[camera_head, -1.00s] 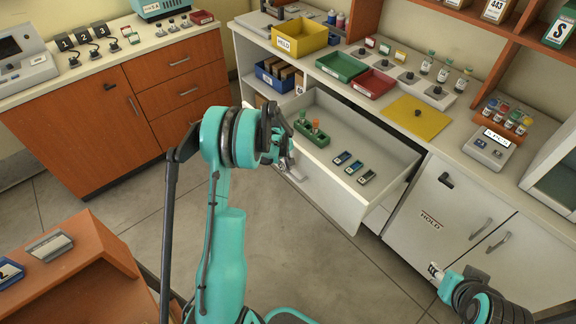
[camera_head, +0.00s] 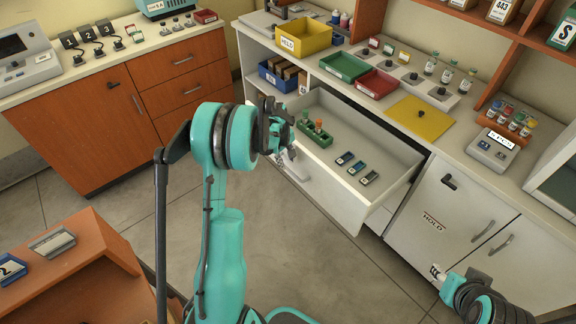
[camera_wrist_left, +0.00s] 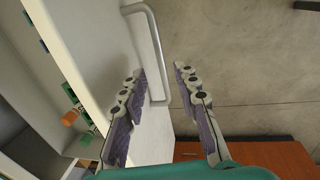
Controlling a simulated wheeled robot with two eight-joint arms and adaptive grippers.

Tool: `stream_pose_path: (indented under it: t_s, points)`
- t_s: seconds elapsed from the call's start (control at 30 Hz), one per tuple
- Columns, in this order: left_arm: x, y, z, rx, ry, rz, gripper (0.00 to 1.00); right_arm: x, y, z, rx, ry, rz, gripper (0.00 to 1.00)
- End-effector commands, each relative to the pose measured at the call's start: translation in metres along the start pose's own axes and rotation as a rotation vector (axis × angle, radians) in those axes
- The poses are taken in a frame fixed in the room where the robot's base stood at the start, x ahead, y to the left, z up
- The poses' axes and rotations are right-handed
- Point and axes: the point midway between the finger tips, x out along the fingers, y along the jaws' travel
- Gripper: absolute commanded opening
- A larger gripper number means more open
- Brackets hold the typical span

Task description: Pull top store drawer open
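The top store drawer (camera_head: 335,189) is a white drawer pulled out from the white counter unit. Inside it are a green rack (camera_head: 314,132) with vials and several small dark devices (camera_head: 357,168). My left gripper (camera_head: 285,135) is by the drawer's front near its left end. In the left wrist view the grey bar handle (camera_wrist_left: 158,50) runs down the drawer front, and its lower end shows between the spread fingertips of my left gripper (camera_wrist_left: 160,82). The fingers are open and do not appear to press on it.
A cupboard marked HOLD (camera_head: 433,222) stands right of the drawer. The countertop holds a yellow bin (camera_head: 302,38), a green tray (camera_head: 345,67) and a red tray (camera_head: 378,83). A wooden cabinet (camera_head: 75,138) stands at the left. The floor before the drawer is clear.

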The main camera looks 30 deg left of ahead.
Motion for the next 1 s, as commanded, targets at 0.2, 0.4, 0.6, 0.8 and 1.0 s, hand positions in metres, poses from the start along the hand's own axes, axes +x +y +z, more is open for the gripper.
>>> stream_pose_path:
  t_s: [0.2, 0.4, 0.6, 0.8, 1.0]
  points:
    - [-0.047, -0.001, 0.0, -0.001, 0.0, 0.0, 0.31, 0.0, 0.0, 0.0, 0.0, 0.0, 0.0, 0.4]
    - [-0.07, 0.0, 0.0, 0.0, 0.0, 0.0, 0.31, 0.0, 0.0, 0.0, 0.0, 0.0, 0.0, 0.4]
    - [-0.074, 0.0, 0.0, 0.0, 0.0, 0.0, 0.31, 0.0, 0.0, 0.0, 0.0, 0.0, 0.0, 0.4]
    - [-0.074, 0.0, 0.0, 0.0, 0.0, 0.0, 0.31, 0.0, 0.0, 0.0, 0.0, 0.0, 0.0, 0.4]
    - [-0.074, 0.0, 0.001, 0.001, 0.0, 0.0, 0.31, 0.0, 0.0, 0.0, 0.0, 0.0, 0.0, 0.4]
